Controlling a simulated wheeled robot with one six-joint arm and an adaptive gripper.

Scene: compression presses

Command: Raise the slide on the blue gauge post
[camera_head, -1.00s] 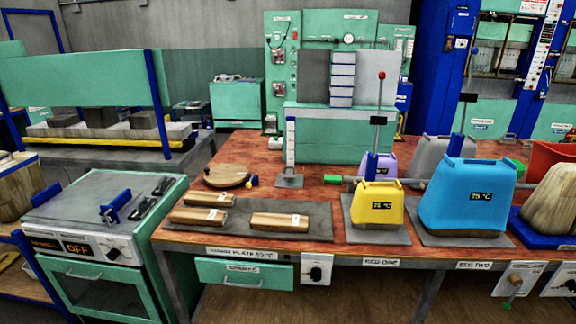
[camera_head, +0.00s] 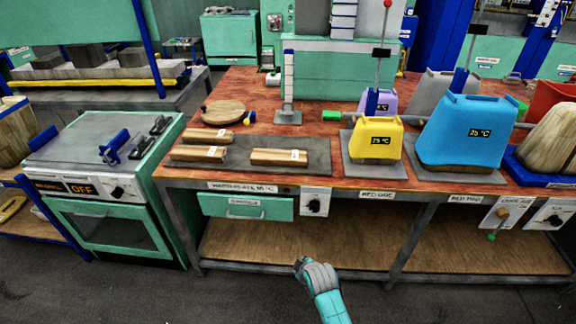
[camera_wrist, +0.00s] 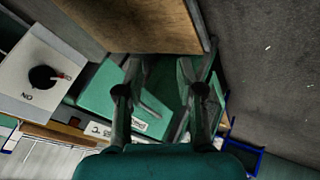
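Two upright metal rods on blue bases stand at the back of the table. One (camera_head: 382,62), behind the yellow unit (camera_head: 376,130), has a red ball tip and a black block (camera_head: 380,53) partway up. The other (camera_head: 467,55), behind the blue unit (camera_head: 470,150), has a black block (camera_head: 479,29) near the frame's top. A white scale post (camera_head: 288,85) with a blue cap stands further left. I cannot tell for sure which is the blue gauge post. My gripper (camera_head: 308,264) is low in front of the table, far from all three. In the wrist view its fingers (camera_wrist: 160,92) are apart and empty.
The table (camera_head: 345,105) holds a grey plate with several wooden blocks (camera_head: 278,157), a round wooden piece (camera_head: 223,113) and a grey unit (camera_head: 432,90). A green oven (camera_head: 115,215) stands left. A lower wooden shelf (camera_head: 300,250) lies behind my gripper. The floor in front is clear.

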